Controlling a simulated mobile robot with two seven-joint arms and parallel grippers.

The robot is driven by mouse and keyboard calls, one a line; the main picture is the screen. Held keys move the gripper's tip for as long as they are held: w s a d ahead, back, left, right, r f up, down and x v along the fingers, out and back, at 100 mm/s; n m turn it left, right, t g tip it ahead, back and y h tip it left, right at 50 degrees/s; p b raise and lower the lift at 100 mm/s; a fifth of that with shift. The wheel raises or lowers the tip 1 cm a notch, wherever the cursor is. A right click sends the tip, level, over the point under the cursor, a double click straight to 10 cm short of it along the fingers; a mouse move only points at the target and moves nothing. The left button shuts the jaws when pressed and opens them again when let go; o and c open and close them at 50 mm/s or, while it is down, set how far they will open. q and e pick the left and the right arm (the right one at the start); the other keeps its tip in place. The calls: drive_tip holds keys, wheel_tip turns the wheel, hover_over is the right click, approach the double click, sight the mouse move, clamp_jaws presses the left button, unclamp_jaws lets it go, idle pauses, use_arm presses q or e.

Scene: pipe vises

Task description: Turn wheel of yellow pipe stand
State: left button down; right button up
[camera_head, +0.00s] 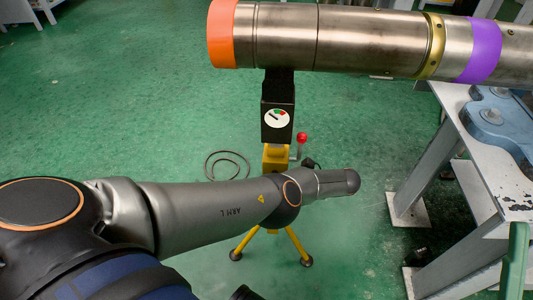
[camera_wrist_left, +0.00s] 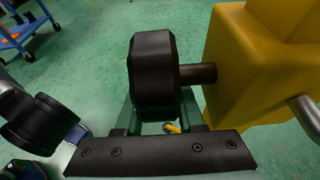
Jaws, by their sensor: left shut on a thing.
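The yellow pipe stand (camera_head: 275,158) stands on the floor in the middle of the head view, with a black gauge block and yellow legs. Its yellow body (camera_wrist_left: 262,65) fills the right of the left wrist view. The black wheel (camera_wrist_left: 152,72) sticks out from that body on a short dark shaft; a small dark part of it (camera_head: 309,163) shows past my arm in the head view. My left gripper (camera_wrist_left: 158,108) is shut on the wheel, one finger at each side. In the head view my arm hides this gripper. My right gripper is not in view.
A large metal pipe (camera_head: 370,42) with orange and purple bands lies across the top, above the stand. A red-knobbed lever (camera_head: 302,138) is beside the stand. A grey workbench (camera_head: 425,150) with a blue vise (camera_head: 497,115) stands at right. A cable coil (camera_head: 227,165) lies on the green floor.

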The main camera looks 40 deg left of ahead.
use_arm(q)
drive_tip(key=shift+s, duration=0.1)
drive_tip(key=c, duration=0.5)
unclamp_jaws()
